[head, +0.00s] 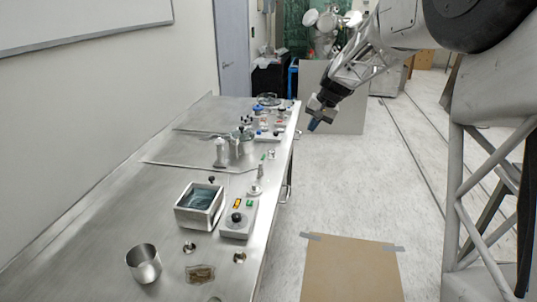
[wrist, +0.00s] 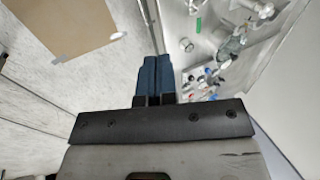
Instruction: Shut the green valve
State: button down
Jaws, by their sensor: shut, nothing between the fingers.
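A small green part, which looks like the green valve's handle (head: 263,157), is near the right edge of the steel bench in the head view. A green elongated piece (wrist: 198,25), probably the same one, shows at the top of the wrist view. It is too small to tell whether the valve is open or shut. My gripper (head: 314,125) hangs in the air just right of the bench edge, farther back than the green part and apart from it. Its blue fingers (wrist: 154,62) are together and empty in the wrist view.
The steel bench (head: 95,225) holds a control box (head: 238,218) with a black knob, a square basin (head: 200,206), a metal cup (head: 143,264) and glassware. Red and blue valve parts (wrist: 212,97) cluster near the bench edge.

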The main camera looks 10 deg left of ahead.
jog(key=w+a+f+y, duration=0.1)
jog(key=w+a+f, duration=0.8)
jog(key=w, duration=0.4)
jog(key=shift+a+f+g, duration=0.2)
jog(key=shift+f+g, duration=0.15)
jog(key=shift+g, duration=0.05)
jog(key=shift+w+a+f, duration=0.1)
send_near(262, 161)
jog(key=w+f, duration=0.1)
jog(key=f, duration=0.1)
jog(key=w+f, duration=0.1)
jog(key=w+a+f, duration=0.1)
jog(key=f, duration=0.1)
jog(key=shift+a+f, duration=0.1)
jog(key=shift+f, duration=0.2)
jog(key=shift+a+f, duration=0.4)
jog(key=shift+a, duration=0.3)
